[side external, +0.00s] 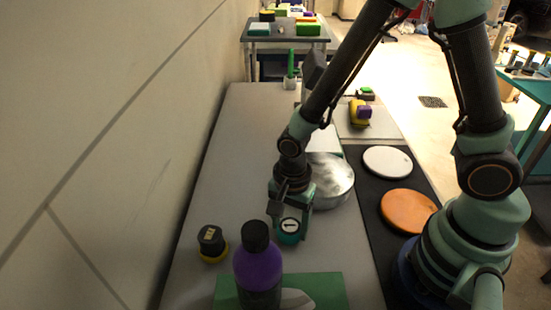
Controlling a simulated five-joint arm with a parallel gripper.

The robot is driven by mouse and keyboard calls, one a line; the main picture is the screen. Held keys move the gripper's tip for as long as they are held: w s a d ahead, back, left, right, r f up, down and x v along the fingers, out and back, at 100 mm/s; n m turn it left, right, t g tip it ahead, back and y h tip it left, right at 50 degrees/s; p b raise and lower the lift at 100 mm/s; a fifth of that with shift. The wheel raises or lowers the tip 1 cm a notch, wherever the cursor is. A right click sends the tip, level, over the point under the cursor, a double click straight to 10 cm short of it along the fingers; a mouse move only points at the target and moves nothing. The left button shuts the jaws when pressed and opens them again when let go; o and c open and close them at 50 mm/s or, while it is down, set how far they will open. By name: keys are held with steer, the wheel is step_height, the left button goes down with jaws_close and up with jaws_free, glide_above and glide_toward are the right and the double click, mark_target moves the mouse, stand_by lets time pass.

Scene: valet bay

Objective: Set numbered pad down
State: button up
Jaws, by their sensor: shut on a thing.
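The numbered pad (289,229) is a small round teal piece with a white face and a dark mark that looks like a 1. My gripper (288,222) points down and is shut on it, with fingers at its sides. The pad is low over the grey bench (215,165), beyond the purple bottle and left of my base. I cannot tell whether its underside touches the bench.
A purple bottle (257,268) stands on a green mat (333,288) in front. A black-and-yellow piece (211,242) lies left. A silver round tin (329,183) is close behind my gripper. White (387,161) and orange (408,211) discs lie right.

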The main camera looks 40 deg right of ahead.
mark_target(289, 226)
steer(key=shift+f, duration=0.15)
steer(key=o, duration=1.3)
step_height(289, 226, up, 12)
steer(key=shift+d+r+n+t, duration=0.95)
steer(key=shift+d+r+n, duration=1.05)
steer(key=shift+n, duration=0.4)
steer(key=shift+d+r+n+t, duration=0.9)
steer(key=shift+d+r+n, duration=1.1)
steer(key=shift+n, duration=0.4)
steer(key=shift+d+r+n+t, duration=0.95)
steer(key=shift+d+r+n, duration=1.05)
steer(key=shift+n, duration=0.4)
steer(key=shift+a+r, duration=0.1)
steer(key=shift+a, duration=0.05)
